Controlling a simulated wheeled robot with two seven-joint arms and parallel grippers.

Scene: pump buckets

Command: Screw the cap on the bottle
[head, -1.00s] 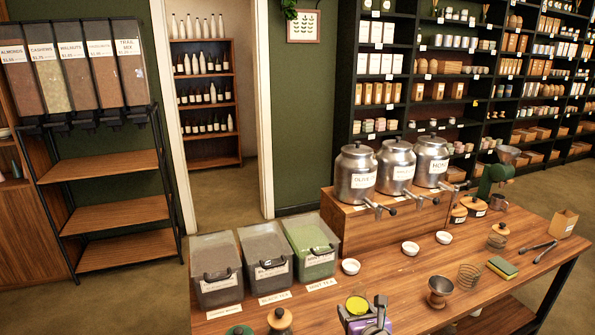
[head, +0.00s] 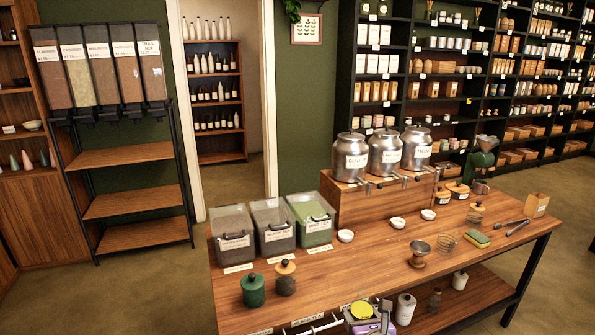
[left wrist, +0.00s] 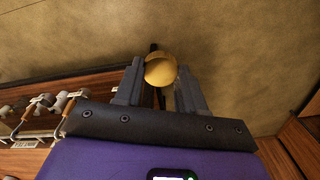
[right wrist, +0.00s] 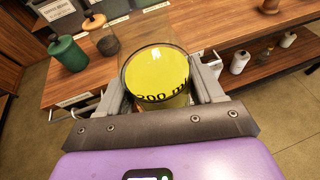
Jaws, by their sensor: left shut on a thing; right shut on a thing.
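A clear round vessel with yellow in it, which I take to be the bottle, shows in the right wrist view (right wrist: 157,76) with "ml" lettering. My right gripper (right wrist: 162,88) is shut around its sides. In the head view the yellow top (head: 361,309) of this vessel is at the bottom middle, by the table's front edge. In the left wrist view my left gripper (left wrist: 160,80) is shut on a small round gold piece (left wrist: 160,69), likely the cap. It is apart from the bottle, and my left gripper is not clear in the head view.
On the wooden table (head: 340,275) a green jar (head: 253,290) and a dark jar with wooden lid (head: 285,279) stand near the front left. A metal cup (head: 419,253) and a sponge (head: 477,239) are to the right. White bottles (head: 405,308) stand on the lower shelf.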

